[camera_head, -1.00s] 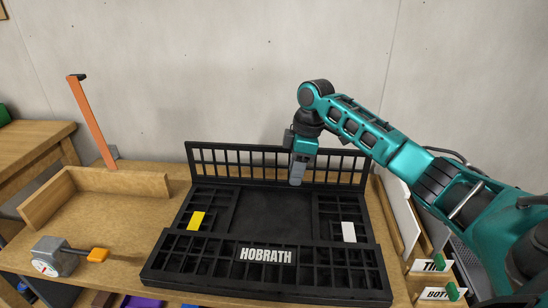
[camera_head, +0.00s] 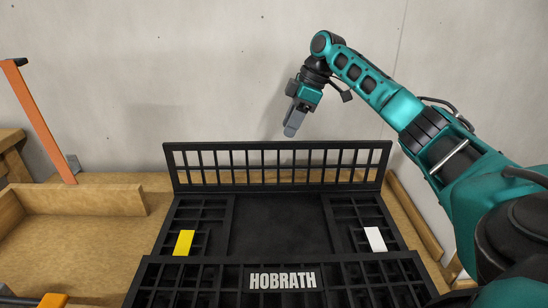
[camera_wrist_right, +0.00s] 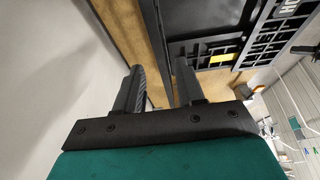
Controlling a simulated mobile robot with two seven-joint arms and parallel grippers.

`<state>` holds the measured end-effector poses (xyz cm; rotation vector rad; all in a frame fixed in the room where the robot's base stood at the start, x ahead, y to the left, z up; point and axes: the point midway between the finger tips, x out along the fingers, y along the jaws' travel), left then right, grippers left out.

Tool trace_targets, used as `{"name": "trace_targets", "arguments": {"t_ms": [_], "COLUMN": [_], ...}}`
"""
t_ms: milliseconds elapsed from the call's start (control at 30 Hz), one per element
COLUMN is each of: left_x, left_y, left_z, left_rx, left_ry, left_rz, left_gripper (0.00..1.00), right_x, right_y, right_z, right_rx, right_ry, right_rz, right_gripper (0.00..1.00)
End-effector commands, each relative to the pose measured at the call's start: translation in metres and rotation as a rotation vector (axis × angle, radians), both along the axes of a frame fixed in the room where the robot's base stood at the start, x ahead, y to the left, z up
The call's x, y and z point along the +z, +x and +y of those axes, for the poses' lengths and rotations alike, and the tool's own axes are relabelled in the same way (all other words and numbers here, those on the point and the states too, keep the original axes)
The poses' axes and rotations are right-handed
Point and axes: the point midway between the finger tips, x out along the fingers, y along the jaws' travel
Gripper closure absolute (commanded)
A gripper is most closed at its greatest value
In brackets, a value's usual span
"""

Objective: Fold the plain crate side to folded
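The black crate lies on the wooden bench, with its floor (camera_head: 280,225) showing. Its plain slatted side (camera_head: 277,165) stands upright along the back edge. The side lettered HOBRATH (camera_head: 283,280) lies flat at the front, and the sides with the yellow tag (camera_head: 183,243) and the white tag (camera_head: 375,239) lie folded inward. My right gripper (camera_head: 290,131) is above the top edge of the plain side, right of its middle, apparently clear of it. In the right wrist view its two fingers (camera_wrist_right: 158,75) are apart, with nothing held. My left gripper is not in view.
A concrete wall (camera_head: 220,80) rises close behind the bench. A low wooden frame (camera_head: 85,200) and an orange upright bar (camera_head: 42,120) stand at the left. Wooden strips (camera_head: 415,215) lie right of the crate. Space above the crate floor is free.

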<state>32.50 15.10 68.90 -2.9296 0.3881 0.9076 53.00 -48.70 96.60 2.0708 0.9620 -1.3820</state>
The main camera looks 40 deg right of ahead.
Motion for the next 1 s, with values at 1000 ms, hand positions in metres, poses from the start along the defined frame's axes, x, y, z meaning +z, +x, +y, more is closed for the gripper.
{"name": "trace_targets", "arguments": {"t_ms": [1000], "left_x": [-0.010], "left_y": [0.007], "left_z": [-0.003], "left_rx": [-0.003], "left_ry": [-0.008], "left_rz": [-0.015], "left_gripper": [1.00], "right_x": [-0.091], "right_y": [0.024], "right_z": [0.029], "right_rx": [0.001], "right_ry": [-0.001], "right_rz": [0.000], "right_gripper": [0.71]}}
